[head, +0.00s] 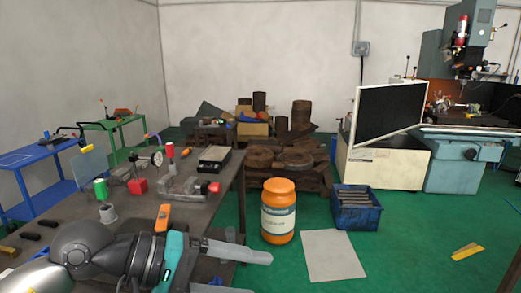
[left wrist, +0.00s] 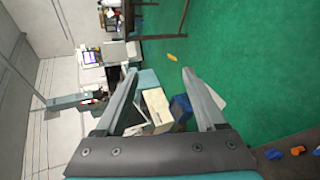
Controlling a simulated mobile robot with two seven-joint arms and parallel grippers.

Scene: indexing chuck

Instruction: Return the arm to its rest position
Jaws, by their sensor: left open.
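My left arm comes in from the lower left of the head view, low over the near end of the dark workbench (head: 170,205). My left gripper (head: 262,274) points right, past the bench's right edge and over the green floor. Its fingers are apart with nothing between them. The left wrist view also shows the gripper (left wrist: 160,72) open and empty, with floor and distant machines beyond. A grey metal fixture with a red knob (head: 214,187) sits on the bench, beyond the arm. My right gripper is in neither view.
On the bench stand a grey cup (head: 108,214), a green cylinder (head: 101,189), a red block (head: 138,186) and an orange-handled item (head: 162,217) close to my arm. An orange jar (head: 278,212) and blue crate (head: 357,212) stand on the floor to the right.

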